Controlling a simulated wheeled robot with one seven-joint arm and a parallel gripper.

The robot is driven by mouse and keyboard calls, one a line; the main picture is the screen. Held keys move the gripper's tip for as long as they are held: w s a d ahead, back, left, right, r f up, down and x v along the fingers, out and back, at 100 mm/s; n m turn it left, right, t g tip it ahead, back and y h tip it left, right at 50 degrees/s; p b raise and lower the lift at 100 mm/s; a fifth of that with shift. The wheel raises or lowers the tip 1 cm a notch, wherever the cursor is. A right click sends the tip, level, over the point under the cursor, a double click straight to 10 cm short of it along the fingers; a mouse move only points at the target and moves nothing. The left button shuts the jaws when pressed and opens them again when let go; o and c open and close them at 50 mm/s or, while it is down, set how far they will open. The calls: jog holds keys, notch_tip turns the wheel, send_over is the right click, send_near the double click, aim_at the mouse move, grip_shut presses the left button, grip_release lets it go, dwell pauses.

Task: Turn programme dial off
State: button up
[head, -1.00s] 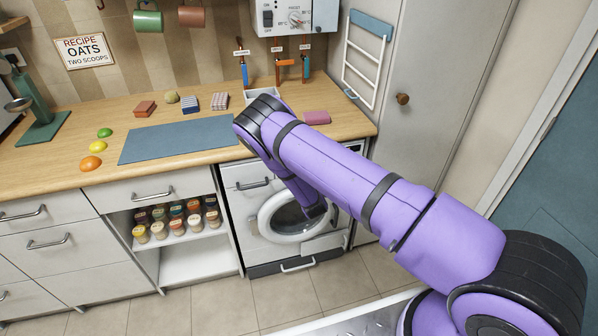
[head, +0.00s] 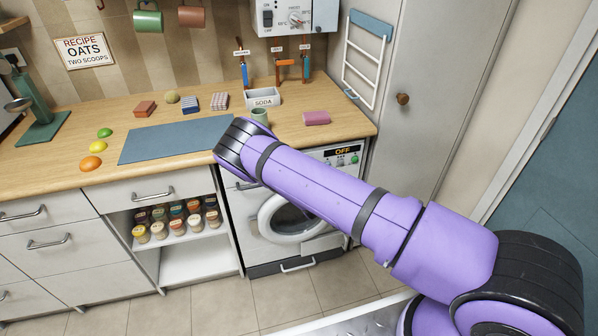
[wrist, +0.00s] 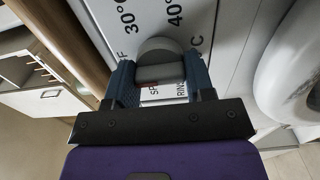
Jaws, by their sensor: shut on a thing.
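The washing machine (head: 250,207) stands under the worktop, and its display (head: 343,151) reads OFF in the head view. The round grey programme dial (wrist: 158,50) is in the upper middle of the wrist view, on a white panel. Labels 30° and 40° lie above it, with SPIN and RINSE partly covered below. I cannot make out its pointer mark. My gripper (wrist: 160,66) has its blue fingers on either side of the dial and is shut on it. In the head view my arm hides both dial and gripper.
The round door (wrist: 285,65) is right of the dial. A pink block (head: 316,118) lies there too. The floor in front is clear.

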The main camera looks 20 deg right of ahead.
jog(key=o, duration=0.9)
jog(key=s, duration=1.1)
